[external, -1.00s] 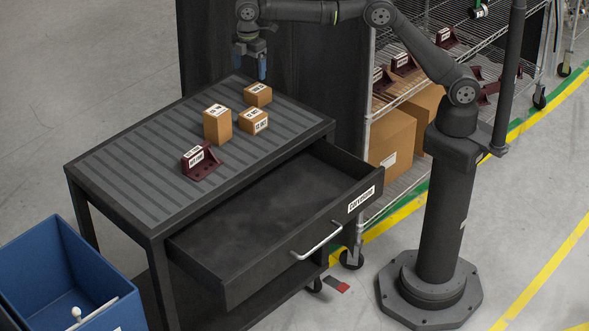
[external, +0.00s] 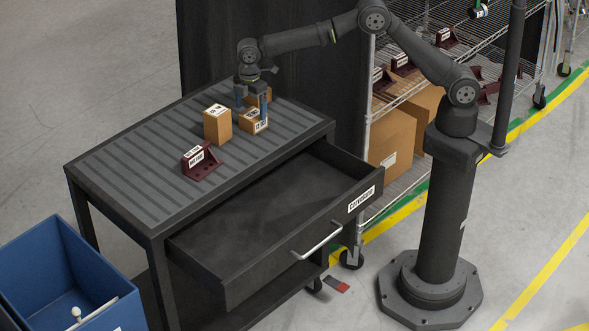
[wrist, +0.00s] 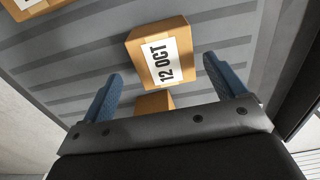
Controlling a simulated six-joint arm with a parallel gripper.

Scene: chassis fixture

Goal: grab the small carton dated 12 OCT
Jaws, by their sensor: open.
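The small carton dated 12 OCT (wrist: 137,52) is a brown box with a white label in the wrist view. It lies just ahead of my gripper (wrist: 164,84), roughly between the lines of its two blue fingers. In the external view this appears to be the front-right carton (external: 248,119) on the cart top. My gripper (external: 252,108) is open and low over the cartons there, and its fingers partly cover them. A second carton (wrist: 153,103) shows nearer the gripper base in the wrist view, mostly hidden.
A maroon bracket (external: 201,163) sits toward the front. The cart's drawer (external: 270,230) is open. A blue bin (external: 60,262) stands at the lower left.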

